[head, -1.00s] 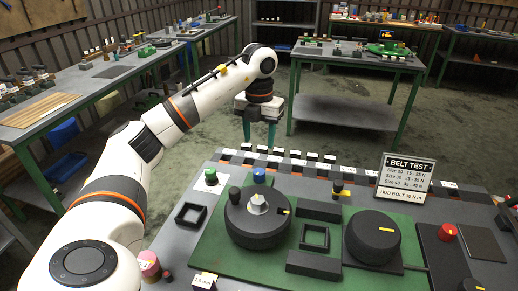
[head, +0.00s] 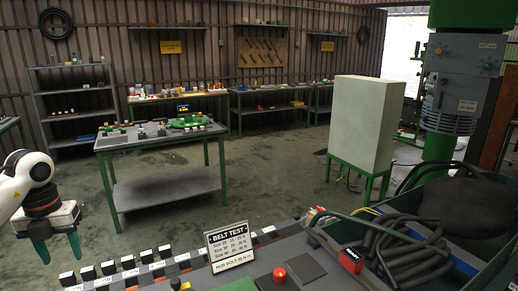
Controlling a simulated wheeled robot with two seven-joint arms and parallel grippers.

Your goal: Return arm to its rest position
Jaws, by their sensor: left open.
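My left arm comes in at the left edge of the head view, with a white and dark wrist and an orange ring. My left gripper (head: 57,250) hangs down with its two green fingers apart and nothing between them. It is left of and beyond the front workbench, over the floor, and touches nothing that I can see. My right gripper is not in view.
The front workbench (head: 240,272) carries a belt test sign (head: 229,245), a red button (head: 279,275) and a row of black and white blocks (head: 130,272). A green bin with hoses (head: 400,240) stands right. A second table (head: 130,150) stands behind; floor between is clear.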

